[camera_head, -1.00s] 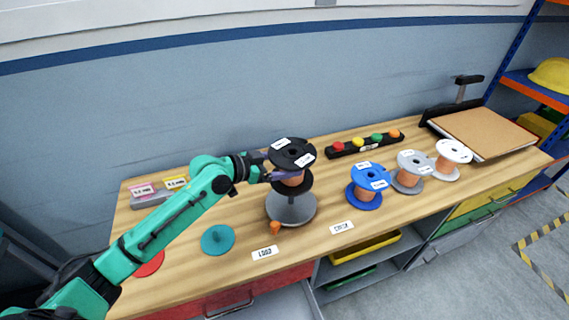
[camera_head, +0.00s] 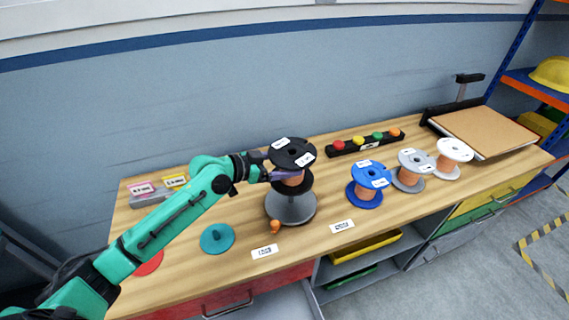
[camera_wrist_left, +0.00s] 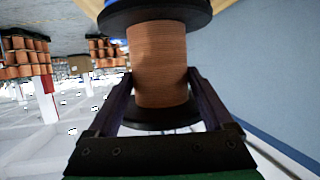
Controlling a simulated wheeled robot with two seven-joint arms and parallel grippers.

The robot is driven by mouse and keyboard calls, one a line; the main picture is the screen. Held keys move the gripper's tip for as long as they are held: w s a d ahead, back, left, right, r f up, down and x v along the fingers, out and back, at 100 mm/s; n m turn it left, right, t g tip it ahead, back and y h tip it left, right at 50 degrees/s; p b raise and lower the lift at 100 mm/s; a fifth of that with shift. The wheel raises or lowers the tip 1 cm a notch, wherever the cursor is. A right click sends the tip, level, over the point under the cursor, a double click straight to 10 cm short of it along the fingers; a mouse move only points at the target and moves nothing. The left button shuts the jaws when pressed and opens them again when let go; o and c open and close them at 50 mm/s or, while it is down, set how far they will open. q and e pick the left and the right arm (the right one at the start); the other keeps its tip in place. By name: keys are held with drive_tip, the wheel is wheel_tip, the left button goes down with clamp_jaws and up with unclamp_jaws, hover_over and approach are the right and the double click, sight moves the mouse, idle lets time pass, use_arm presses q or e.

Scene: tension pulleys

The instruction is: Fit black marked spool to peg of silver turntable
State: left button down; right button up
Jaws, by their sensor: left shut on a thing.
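The black marked spool (camera_head: 292,153) has black flanges, white labels on top and a copper-coloured winding. My left gripper (camera_head: 284,176) is shut on its winding, from the left, and holds it upright over the silver turntable (camera_head: 291,210). In the left wrist view the two fingers (camera_wrist_left: 160,100) lie on either side of the winding (camera_wrist_left: 158,62), between the flanges. The spool hides the turntable's peg, and I cannot tell whether the lower flange touches the turntable. My right gripper is not in view.
A teal turntable (camera_head: 217,238) and a red one (camera_head: 150,264) stand to the left, partly near my arm. Blue (camera_head: 368,180), grey (camera_head: 411,166) and white (camera_head: 454,154) spools stand to the right. A button strip (camera_head: 364,143) lies behind. A small orange piece (camera_head: 275,225) sits before the silver turntable.

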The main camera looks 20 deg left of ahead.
use_arm(q)
drive_tip(key=shift+f+b, duration=1.25)
drive_tip(key=shift+f, duration=0.15)
drive_tip(key=shift+f+b, duration=1.4)
drive_tip(key=shift+f, duration=0.1)
drive_tip(key=shift+f, duration=0.1)
idle(0.4)
drive_tip(key=shift+f+b, duration=1.4)
drive_tip(key=shift+f, duration=0.15)
drive_tip(key=shift+f+b, duration=0.6)
drive_tip(key=shift+b, duration=0.2)
drive_tip(key=shift+f, duration=0.15)
drive_tip(key=shift+s+f, duration=0.1)
drive_tip(key=shift+f, duration=0.15)
